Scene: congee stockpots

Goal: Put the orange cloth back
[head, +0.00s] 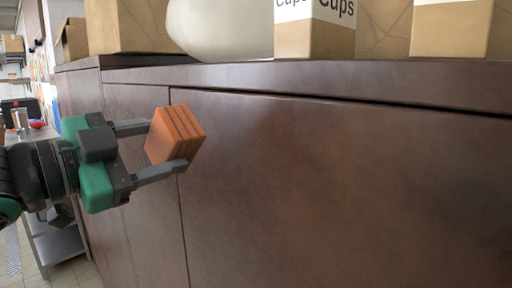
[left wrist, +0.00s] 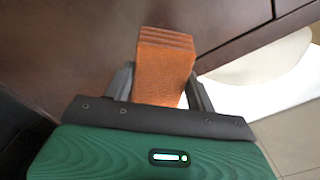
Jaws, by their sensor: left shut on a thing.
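The orange cloth (head: 176,134) is a folded, layered block. My left gripper (head: 167,146) is shut on it, with one finger on each side. The cloth is held in the air in front of the dark brown cabinet front, below the counter's edge. In the left wrist view the cloth (left wrist: 163,66) sticks out from between the two fingers of my left gripper (left wrist: 160,88). My right gripper is in neither view.
A dark brown counter (head: 400,80) runs across the top. On it stand cardboard boxes (head: 130,28), a pale rounded vessel (head: 220,30) and boxes marked "Cups" (head: 315,36). A metal shelf cart (head: 58,246) stands at the left, beyond my left arm.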

